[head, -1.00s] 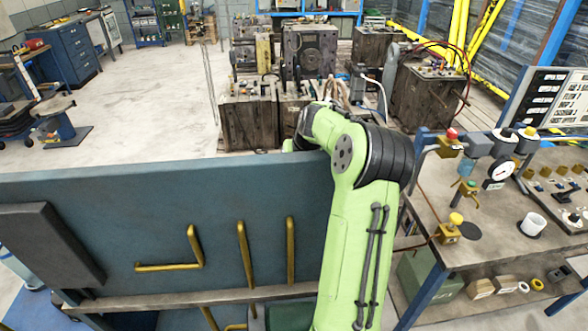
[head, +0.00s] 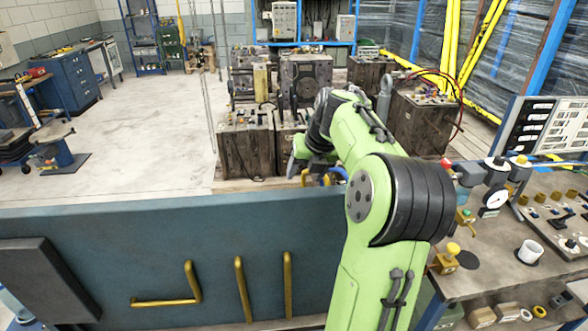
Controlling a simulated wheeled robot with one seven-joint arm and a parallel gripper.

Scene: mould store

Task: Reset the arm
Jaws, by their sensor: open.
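My green arm rises from the bottom right of the head view, with its forearm bent forward and left over the top edge of a blue-grey panel (head: 90,235). The dark wrist hangs down at the forearm's far end. My gripper (head: 302,166) shows small and partly hidden there, just above the panel's top edge and in front of the mould blocks. It is open, and I see nothing held in it. Small yellow and blue parts show beside it; I cannot tell what they belong to.
Heavy dark mould blocks (head: 247,145) stand on the floor beyond the panel. A bench (head: 500,275) with valves, a gauge (head: 497,197) and a white cup (head: 530,251) is close on the right. Open floor (head: 140,130) lies at left.

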